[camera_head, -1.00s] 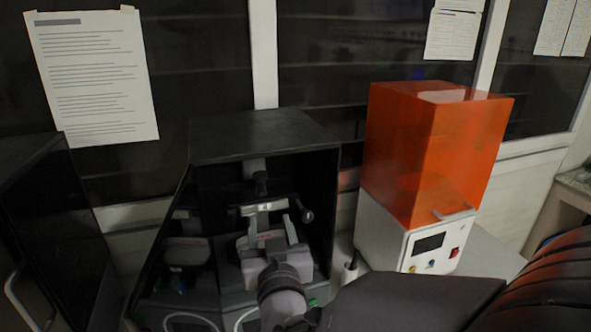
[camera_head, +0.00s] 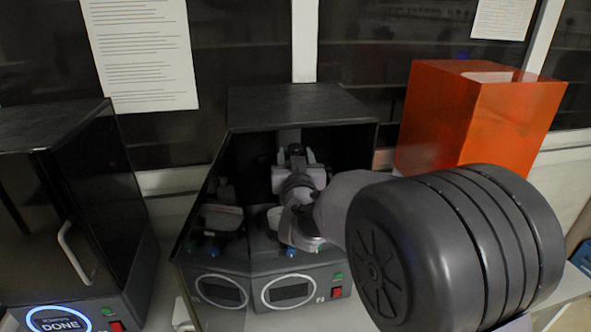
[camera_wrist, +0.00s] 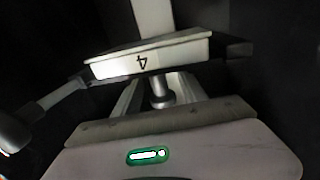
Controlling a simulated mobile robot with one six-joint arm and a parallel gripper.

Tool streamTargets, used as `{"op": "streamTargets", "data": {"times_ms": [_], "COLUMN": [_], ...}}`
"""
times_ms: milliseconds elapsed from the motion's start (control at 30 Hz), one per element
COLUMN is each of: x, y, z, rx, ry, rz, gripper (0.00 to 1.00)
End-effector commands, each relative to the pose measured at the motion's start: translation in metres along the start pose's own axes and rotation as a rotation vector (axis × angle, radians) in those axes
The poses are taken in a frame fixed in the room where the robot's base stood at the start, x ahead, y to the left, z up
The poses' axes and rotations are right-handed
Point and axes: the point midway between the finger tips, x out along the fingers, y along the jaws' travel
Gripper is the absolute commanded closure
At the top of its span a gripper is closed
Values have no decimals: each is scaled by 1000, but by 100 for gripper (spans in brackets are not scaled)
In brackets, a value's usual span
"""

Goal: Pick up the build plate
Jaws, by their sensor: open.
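The build plate (camera_wrist: 150,58) is a pale block with a dark "4" on its front face. It hangs from a light vertical arm inside a black printer. My gripper (camera_wrist: 157,84) is open in the wrist view, with its two fingers apart and pointing toward the plate's underside. Contact between fingers and plate cannot be told. In the head view my gripper (camera_head: 297,156) is inside the printer's open housing, and my wrist and arm hide most of the plate.
The black printer (camera_head: 300,104) has its door swung open to the left. A second black printer (camera_head: 60,130) stands at the left with a lit "DONE" display. An orange-covered machine (camera_head: 470,110) stands at the right, partly behind my arm. A lever with a round knob (camera_wrist: 12,132) is left of my gripper.

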Motion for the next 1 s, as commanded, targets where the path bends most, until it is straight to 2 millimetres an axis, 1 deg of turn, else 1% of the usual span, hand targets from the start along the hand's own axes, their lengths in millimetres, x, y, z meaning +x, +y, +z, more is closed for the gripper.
{"op": "streamTargets", "data": {"times_ms": [33, 100, 167, 200, 267, 300, 1000], "x": [0, 0, 0, 0, 0, 0, 0], "y": [0, 0, 0, 0, 0, 0, 0], "z": [0, 0, 0, 0, 0, 0, -1], "rx": [0, 0, 0, 0, 0, 0, 0], "ry": [0, 0, 0, 0, 0, 1, 2], "rz": [0, 0, 0, 0, 0, 0, 0], "gripper": [51, 64, 76, 84, 96, 100, 100]}}
